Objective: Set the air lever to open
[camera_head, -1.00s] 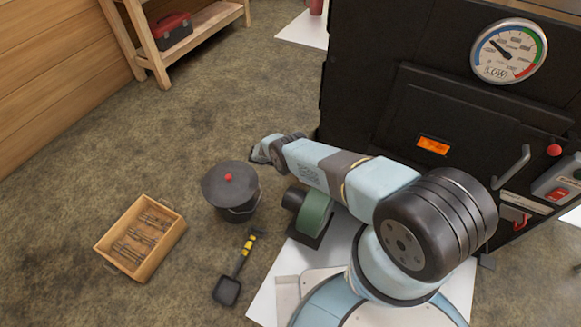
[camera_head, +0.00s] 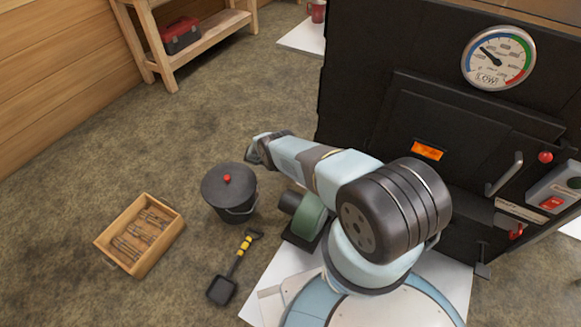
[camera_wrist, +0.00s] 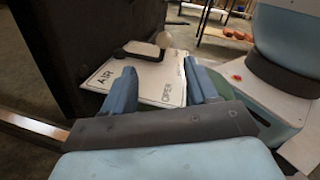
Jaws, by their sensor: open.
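In the head view my gripper (camera_head: 258,150) is small at the arm's far end, and the lever is hidden.
The black evaporator (camera_head: 360,90) with a gauge (camera_head: 498,57) stands at the right. A green blower (camera_head: 309,214) sits beside my arm. A lidded black bucket (camera_head: 229,190), a shovel (camera_head: 234,268) and a wooden crate (camera_head: 112,262) lie on the floor at left.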

